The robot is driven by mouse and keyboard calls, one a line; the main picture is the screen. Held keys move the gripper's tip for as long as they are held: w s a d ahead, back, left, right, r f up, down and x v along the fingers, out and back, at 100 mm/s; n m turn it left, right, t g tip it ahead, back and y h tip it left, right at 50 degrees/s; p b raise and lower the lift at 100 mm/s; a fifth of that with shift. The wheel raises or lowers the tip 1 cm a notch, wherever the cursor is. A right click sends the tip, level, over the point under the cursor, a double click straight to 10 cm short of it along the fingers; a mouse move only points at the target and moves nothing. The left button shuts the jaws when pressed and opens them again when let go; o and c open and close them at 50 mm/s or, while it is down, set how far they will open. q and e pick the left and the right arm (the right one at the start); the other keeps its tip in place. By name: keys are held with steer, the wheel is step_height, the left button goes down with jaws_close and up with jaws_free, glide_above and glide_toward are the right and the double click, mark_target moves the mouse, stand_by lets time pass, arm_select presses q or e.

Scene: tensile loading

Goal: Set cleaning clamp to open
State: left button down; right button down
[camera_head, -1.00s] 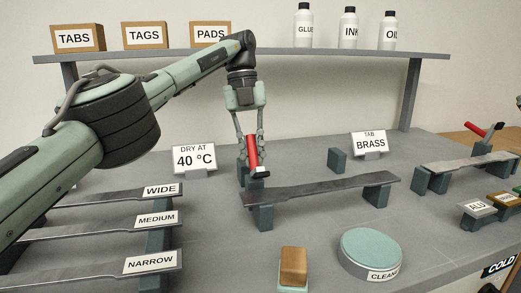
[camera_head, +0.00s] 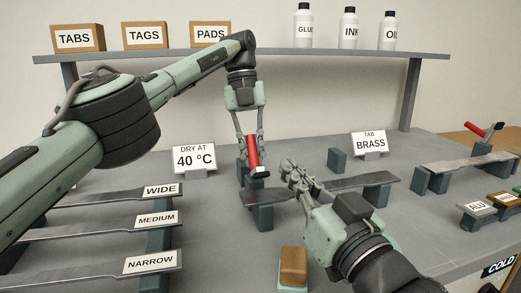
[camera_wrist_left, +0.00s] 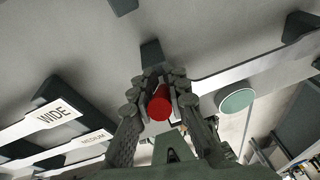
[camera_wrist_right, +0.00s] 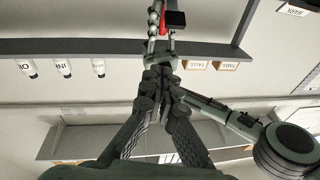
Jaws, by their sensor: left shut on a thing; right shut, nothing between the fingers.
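The cleaning clamp's red handle (camera_head: 252,155) stands nearly upright above the left end of a grey metal specimen (camera_head: 270,197), with a dark clamp tip (camera_head: 262,174) by its foot. My left gripper (camera_head: 251,141) comes down from above, shut on the red handle. The left wrist view shows the handle's round red end (camera_wrist_left: 160,104) between the fingers. My right gripper (camera_head: 289,170) is shut and empty, just right of the clamp and above the specimen, hiding its middle. In the right wrist view its closed fingertips (camera_wrist_right: 160,72) lie below the red handle (camera_wrist_right: 163,20).
Labelled specimens (camera_head: 105,232) lie at the left. A brown block (camera_head: 293,265) sits at the front. A second red-handled clamp (camera_head: 490,132) holds a specimen at the right. A shelf (camera_head: 270,55) with boxes and bottles runs behind. The round green pad shows in the left wrist view (camera_wrist_left: 236,100).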

arm_select(q)
steer(key=shift+r, duration=0.1)
arm_select(e)
glide_toward(253, 139)
steer(key=r, duration=0.1)
steer(key=w+r, duration=0.1)
steer(key=r, duration=0.1)
steer(key=shift+w+a, duration=0.15)
steer(key=shift+w, duration=0.05)
steer(key=w, duration=0.1)
steer(key=w+a+f, duration=0.1)
steer(key=w, duration=0.1)
steer(key=shift+a+f, duration=0.25)
steer(key=shift+w+a+f, duration=0.2)
steer(key=shift+w+f, duration=0.1)
steer(key=shift+w, duration=0.1)
